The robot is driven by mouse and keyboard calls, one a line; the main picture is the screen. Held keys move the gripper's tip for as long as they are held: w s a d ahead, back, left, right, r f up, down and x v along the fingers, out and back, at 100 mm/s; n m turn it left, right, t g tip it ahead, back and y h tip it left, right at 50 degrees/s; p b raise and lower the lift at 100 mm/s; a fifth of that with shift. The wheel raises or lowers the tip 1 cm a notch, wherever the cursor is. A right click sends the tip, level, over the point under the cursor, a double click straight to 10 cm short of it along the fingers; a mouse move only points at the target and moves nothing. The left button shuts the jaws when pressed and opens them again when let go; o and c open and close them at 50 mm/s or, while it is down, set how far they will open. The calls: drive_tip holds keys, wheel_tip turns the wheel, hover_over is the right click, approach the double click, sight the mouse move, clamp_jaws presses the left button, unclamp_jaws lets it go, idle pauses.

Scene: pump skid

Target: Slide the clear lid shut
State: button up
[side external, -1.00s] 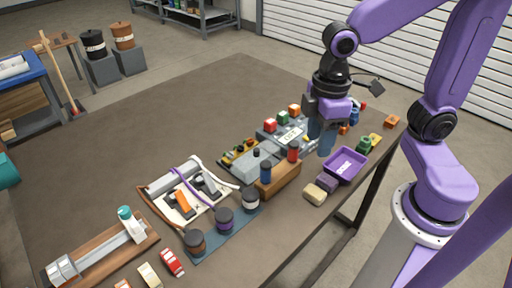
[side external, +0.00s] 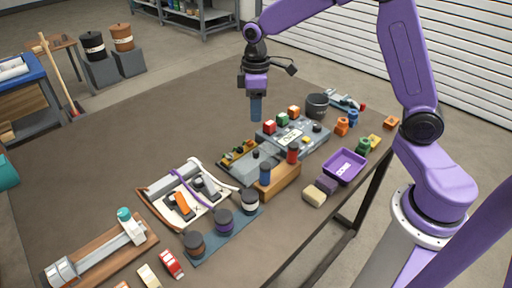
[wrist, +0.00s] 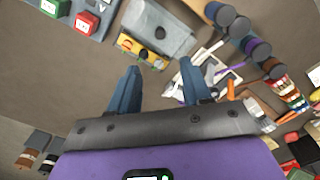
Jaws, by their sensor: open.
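The clear lid (side external: 248,166) looks grey and see-through, with a dark knob on top, and sits on a low box near the middle of the table. A yellow strip of the box (side external: 228,157) with small dark parts shows uncovered at its far-left side. In the wrist view the lid (wrist: 145,18) is at the top centre, with the yellow strip (wrist: 128,44) on its near side. My gripper (side external: 256,118) is open and empty, pointing down in the air above and beyond the box. In the wrist view its fingers (wrist: 158,66) are apart, with bare table between them.
A grey panel (side external: 310,143) with red, green and orange blocks stands right of the box. A wooden block (side external: 282,183) with blue and red cylinders stands in front. A board with cables (side external: 160,189) lies to the left. The table's far left is clear.

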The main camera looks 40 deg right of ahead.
sight(256, 151)
wheel_tip(256, 151, down, 14)
drive_tip(key=shift+f, duration=0.2)
idle(0.4)
clamp_jaws()
